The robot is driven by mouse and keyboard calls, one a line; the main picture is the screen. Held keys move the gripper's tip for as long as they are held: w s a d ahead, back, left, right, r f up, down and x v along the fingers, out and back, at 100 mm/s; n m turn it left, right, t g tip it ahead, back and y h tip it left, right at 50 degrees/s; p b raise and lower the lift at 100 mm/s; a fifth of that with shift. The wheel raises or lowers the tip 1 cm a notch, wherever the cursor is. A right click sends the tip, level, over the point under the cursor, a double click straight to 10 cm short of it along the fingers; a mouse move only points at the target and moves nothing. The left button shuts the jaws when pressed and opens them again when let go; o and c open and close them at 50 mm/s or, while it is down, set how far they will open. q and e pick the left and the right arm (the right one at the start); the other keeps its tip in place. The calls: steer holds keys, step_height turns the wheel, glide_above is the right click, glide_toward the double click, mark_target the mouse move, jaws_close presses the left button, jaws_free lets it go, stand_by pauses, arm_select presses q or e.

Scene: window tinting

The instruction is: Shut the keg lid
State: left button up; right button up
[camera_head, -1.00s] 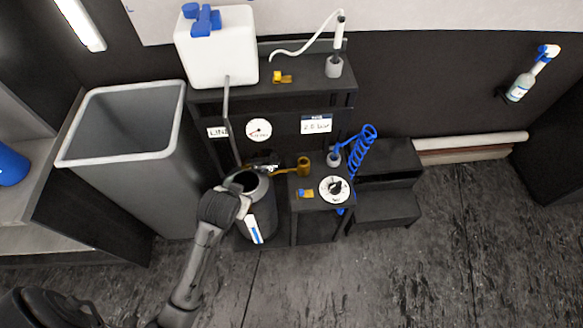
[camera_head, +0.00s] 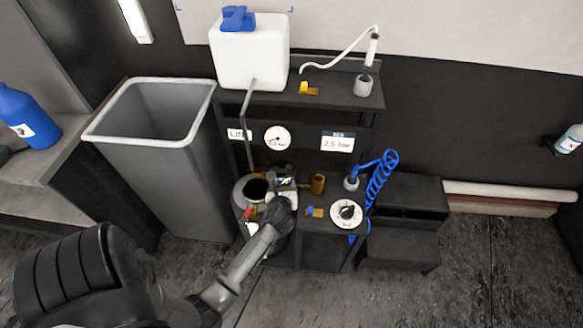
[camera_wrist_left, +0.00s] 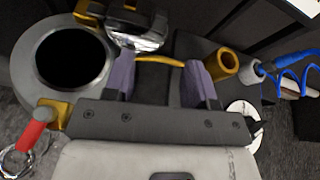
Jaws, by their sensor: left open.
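The grey keg (camera_head: 242,187) stands on the floor in front of the bench, with its round dark mouth uncovered. In the left wrist view the keg's top rim (camera_wrist_left: 40,92) and mouth show at the upper left. A shiny metal lid (camera_wrist_left: 140,32) appears raised beside the mouth, at the yellow hinge side; it also shows in the head view (camera_head: 281,170). My left gripper (camera_wrist_left: 158,66) is open, its two purple-padded fingers spread just near side of the lid. In the head view the left gripper (camera_head: 283,186) partly hides the keg's right side. My right gripper is out of view.
A yellow cup-like holder (camera_wrist_left: 224,66) and a blue coiled hose (camera_head: 378,180) are close on the right. A red-handled part (camera_wrist_left: 35,130) sits at the keg's near edge. A tall grey bin (camera_head: 150,140) stands left, and a dialled stand (camera_head: 346,213) stands right.

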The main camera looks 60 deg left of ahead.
mark_target(289, 168)
arm_select(q)
steer(key=shift+m, duration=0.9)
steer(key=b+x, duration=0.5)
steer(key=x, duration=0.7)
steer(key=shift+w+f, duration=0.1)
steer(key=shift+w, duration=0.15)
steer(key=shift+w+a+f+b, duration=0.2)
steer(key=shift+w+a+b, duration=0.25)
steer(key=shift+a, duration=0.1)
steer(key=shift+c, duration=1.4)
jaws_close()
